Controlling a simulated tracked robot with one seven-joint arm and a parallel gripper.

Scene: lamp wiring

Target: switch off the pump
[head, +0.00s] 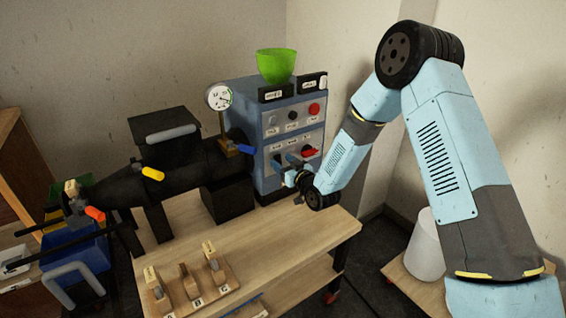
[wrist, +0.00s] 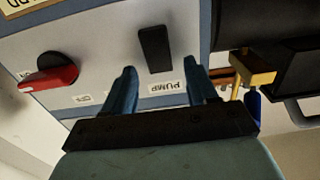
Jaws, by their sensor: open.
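The pump switch (wrist: 155,48) is a black rocker on a pale panel, with an upside-down "PUMP" label (wrist: 167,87) beside it in the wrist view. My gripper (wrist: 160,76) is open and empty, its two blue fingers either side of the label and pointing toward the panel. The switch lies just beyond the fingertips, roughly between their lines; I see no contact. In the head view my gripper (head: 278,165) is at the lower part of the blue control box (head: 265,184) and seems to cover the switch. I cannot tell which way the rocker is set.
A red-handled knob (wrist: 48,75) is on the same panel, left of the fingers in the wrist view. A brass fitting with a blue lever (wrist: 253,108) is close to the right finger. A green bowl (head: 277,66) and gauge (head: 219,97) stand above.

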